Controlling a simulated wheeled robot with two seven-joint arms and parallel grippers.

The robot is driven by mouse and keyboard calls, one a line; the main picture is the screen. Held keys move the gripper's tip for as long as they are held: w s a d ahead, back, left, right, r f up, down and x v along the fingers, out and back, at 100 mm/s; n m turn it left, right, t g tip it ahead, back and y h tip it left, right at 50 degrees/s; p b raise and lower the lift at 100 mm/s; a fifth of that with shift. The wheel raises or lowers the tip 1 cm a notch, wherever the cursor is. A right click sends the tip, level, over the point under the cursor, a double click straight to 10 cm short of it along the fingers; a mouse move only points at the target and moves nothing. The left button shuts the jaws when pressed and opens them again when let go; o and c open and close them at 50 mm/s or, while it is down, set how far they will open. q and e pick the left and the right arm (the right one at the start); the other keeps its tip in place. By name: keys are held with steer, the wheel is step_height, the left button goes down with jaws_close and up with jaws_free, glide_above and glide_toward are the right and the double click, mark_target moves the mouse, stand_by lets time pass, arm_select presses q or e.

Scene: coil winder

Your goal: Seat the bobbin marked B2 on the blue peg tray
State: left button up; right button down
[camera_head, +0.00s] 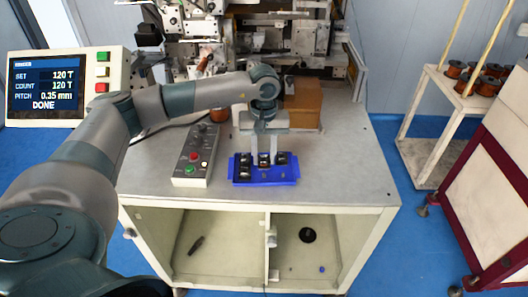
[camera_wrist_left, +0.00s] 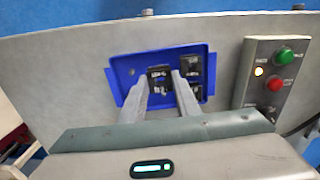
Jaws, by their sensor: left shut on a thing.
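The blue peg tray (camera_head: 292,178) lies on the grey bench top and holds several small dark bobbins. It also shows in the left wrist view (camera_wrist_left: 124,75). My left gripper (camera_head: 264,154) points down over the tray. In the left wrist view its two fingers (camera_wrist_left: 164,79) close on a dark bobbin (camera_wrist_left: 160,73) at the tray. The mark on this bobbin is too small to read, and its underside is hidden, so I cannot tell whether it is fully down on a peg. Other bobbins (camera_wrist_left: 191,65) sit right beside the fingers. My right gripper is not in view.
A grey control box (camera_head: 192,156) with coloured buttons stands close left of the tray. The winding machine (camera_head: 265,35) and a brown box (camera_head: 304,103) are behind. A display (camera_head: 45,90) reads DONE. The bench top right of the tray is clear.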

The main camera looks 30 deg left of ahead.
mark_target(264, 173)
arm_select(q)
steer(key=shift+f+b, duration=0.3)
steer(key=shift+f, duration=1.05)
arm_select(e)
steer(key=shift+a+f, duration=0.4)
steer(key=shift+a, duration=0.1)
arm_select(q)
steer(key=shift+f, duration=0.15)
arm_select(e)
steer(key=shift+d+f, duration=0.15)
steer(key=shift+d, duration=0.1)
arm_select(q)
steer(key=shift+f+b, duration=0.35)
steer(key=shift+b, duration=0.15)
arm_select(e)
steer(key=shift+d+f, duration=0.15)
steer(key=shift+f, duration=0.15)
arm_select(q)
steer(key=shift+f+b, duration=0.65)
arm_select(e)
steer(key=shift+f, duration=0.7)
arm_select(q)
steer(key=o, duration=1.1)
steer(key=shift+c, duration=0.2)
steer(key=shift+o, duration=0.6)
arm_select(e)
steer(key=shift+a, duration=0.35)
arm_select(q)
steer(key=shift+r, duration=0.15)
